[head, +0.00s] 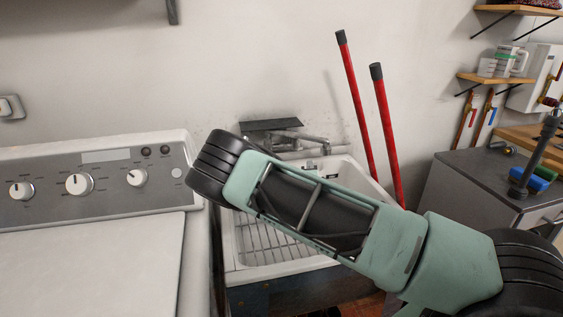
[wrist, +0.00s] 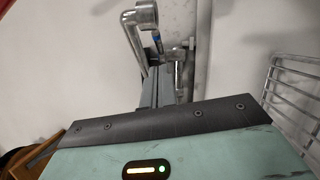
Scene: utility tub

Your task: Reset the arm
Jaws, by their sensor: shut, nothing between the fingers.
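In the wrist view my gripper (wrist: 158,88) reaches forward from its teal housing, its dark fingers together and empty. The chrome faucet (wrist: 140,18) of the tub shows just past the fingertips; I cannot tell whether they touch. In the head view my teal and black arm stretches across the white utility tub (head: 348,165) and hides part of it. My gripper cannot be made out there. The faucet (head: 300,140) stands at the tub's back edge, partly behind the arm.
A white washing machine (head: 90,260) stands at the left. A wire rack (head: 262,243) lies in the tub and shows at right in the wrist view. Two red handles (head: 388,130) lean on the wall. A grey cabinet (head: 470,180) stands at right, under wooden shelves (head: 495,78).

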